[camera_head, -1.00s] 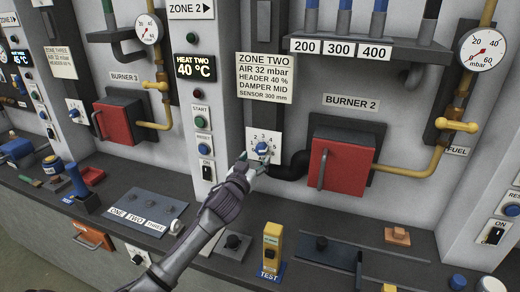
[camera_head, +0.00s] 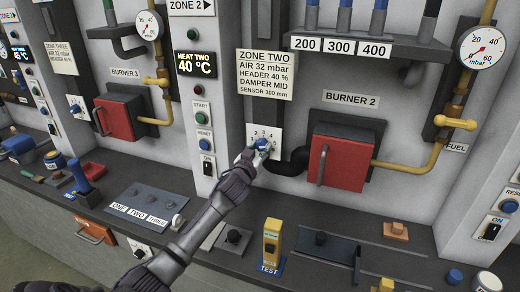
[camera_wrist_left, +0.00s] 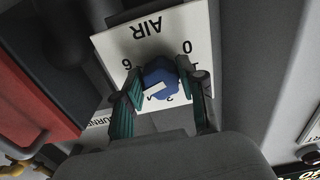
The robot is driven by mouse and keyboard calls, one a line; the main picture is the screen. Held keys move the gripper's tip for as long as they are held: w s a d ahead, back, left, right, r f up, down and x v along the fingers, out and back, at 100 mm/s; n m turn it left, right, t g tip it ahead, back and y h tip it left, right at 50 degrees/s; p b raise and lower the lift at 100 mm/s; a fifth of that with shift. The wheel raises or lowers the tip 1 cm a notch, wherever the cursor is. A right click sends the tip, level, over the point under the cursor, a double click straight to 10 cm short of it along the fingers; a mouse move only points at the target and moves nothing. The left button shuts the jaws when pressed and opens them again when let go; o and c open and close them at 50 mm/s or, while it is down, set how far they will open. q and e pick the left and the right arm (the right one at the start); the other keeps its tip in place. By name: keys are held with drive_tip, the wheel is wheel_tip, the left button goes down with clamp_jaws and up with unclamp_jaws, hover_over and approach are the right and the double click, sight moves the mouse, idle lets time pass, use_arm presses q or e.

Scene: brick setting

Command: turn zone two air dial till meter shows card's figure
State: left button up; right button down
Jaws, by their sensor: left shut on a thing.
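The blue air dial (camera_head: 262,144) sits on a white numbered plate below the zone two card (camera_head: 267,73), which reads AIR 32 mbar. My left gripper (camera_head: 260,150) is shut on the dial. In the left wrist view the dial (camera_wrist_left: 160,76) is between the two green-padded fingers of the gripper (camera_wrist_left: 160,92), on the plate marked AIR (camera_wrist_left: 150,30), seen upside down. A white pointer mark shows on the dial. A round mbar meter (camera_head: 481,47) hangs at the upper right by the burner two pipe; its exact reading is too small to tell. My right gripper is not in view.
The red burner two box (camera_head: 340,158) with its handle stands right of the dial, and a black pipe (camera_head: 288,167) runs just below. A dark ledge (camera_head: 205,265) with a yellow tester (camera_head: 272,238) and other controls lies in front. Another meter (camera_head: 149,25) hangs upper left.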

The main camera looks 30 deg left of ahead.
use_arm(q)
drive_tip(key=shift+c, duration=0.7)
drive_tip(key=n, duration=0.2)
drive_tip(key=shift+d+n, duration=0.1)
drive_tip(key=shift+n, duration=2.3)
drive_tip(key=o, duration=1.1)
drive_tip(key=shift+w, duration=0.1)
drive_tip(key=shift+o, duration=0.2)
